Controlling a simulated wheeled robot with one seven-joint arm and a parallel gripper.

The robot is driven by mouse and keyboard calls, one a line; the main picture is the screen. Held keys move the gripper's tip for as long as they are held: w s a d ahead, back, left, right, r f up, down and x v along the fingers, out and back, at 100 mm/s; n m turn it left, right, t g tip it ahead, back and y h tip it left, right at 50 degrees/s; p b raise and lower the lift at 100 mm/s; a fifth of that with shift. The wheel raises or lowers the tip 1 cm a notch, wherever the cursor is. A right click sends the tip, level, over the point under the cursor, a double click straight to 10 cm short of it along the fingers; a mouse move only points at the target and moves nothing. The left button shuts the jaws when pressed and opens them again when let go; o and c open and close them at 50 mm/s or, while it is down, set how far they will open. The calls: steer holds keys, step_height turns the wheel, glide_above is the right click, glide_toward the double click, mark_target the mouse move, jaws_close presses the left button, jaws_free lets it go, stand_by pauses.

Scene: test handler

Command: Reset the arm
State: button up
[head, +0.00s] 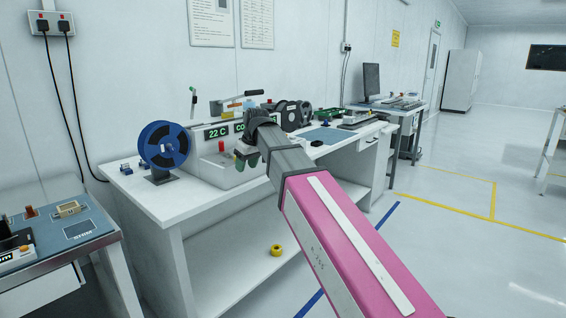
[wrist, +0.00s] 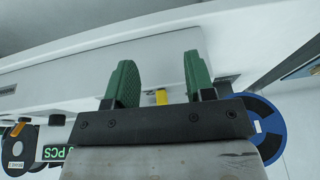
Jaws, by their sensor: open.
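My gripper (head: 247,157) is at the end of my pink and grey arm, raised in front of the test handler (head: 230,173) on the white bench. In the wrist view my gripper (wrist: 160,82) has its two green fingers spread apart, with nothing held between them. In the head view the arm reaches up from the lower right, and the fingers are small and partly covered by the wrist. The handler's display reads 22 C, and my arm hides part of it.
A blue reel (head: 163,146) stands on the bench's left part. A yellow roll (head: 277,250) lies on the lower shelf. A side table (head: 75,260) with a blue mat is at the left. Open floor lies at the right, with yellow and blue lines.

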steer(key=d+f+m+h, duration=0.1)
steer(key=d+f+m, duration=0.2)
steer(key=d+f, duration=0.9)
steer(key=s+d+f+m, duration=0.2)
steer(key=s+d+f, duration=0.2)
steer(key=f, duration=0.5)
steer(key=s+d+f+m+g+h, duration=0.1)
steer(key=s+d+f+m, duration=0.1)
steer(key=s+d+f, duration=0.3)
steer(key=s+d+f+m+g+h, duration=0.1)
steer(key=s+d+f, duration=0.4)
steer(key=d+f, duration=0.6)
step_height(320, 180, down, 2)
steer(key=shift+m, duration=0.9)
